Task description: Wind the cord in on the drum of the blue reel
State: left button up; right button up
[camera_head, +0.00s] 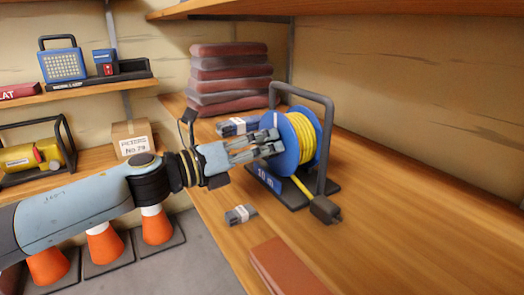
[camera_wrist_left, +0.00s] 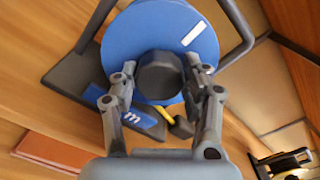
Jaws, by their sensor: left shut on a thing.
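The blue reel (camera_head: 291,148) stands upright in its dark frame (camera_head: 331,130) on the wooden bench, with yellow cord (camera_head: 309,136) wound on its drum. A length of the cord hangs down to a dark plug (camera_head: 324,208) at the base's front edge. My left gripper (camera_head: 272,142) reaches in from the left. In the left wrist view its two fingers (camera_wrist_left: 180,92) are shut on the dark round knob (camera_wrist_left: 159,77) at the centre of the reel's blue side (camera_wrist_left: 130,42). My right gripper is not in view.
The bench to the right is clear. A shelf (camera_head: 340,9) overhangs above.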

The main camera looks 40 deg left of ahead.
pick_arm(q)
jog(key=shift+f+m, duration=0.15)
jog(key=shift+m, duration=0.25)
jog(key=o, duration=1.2)
jog(key=shift+c, duration=0.2)
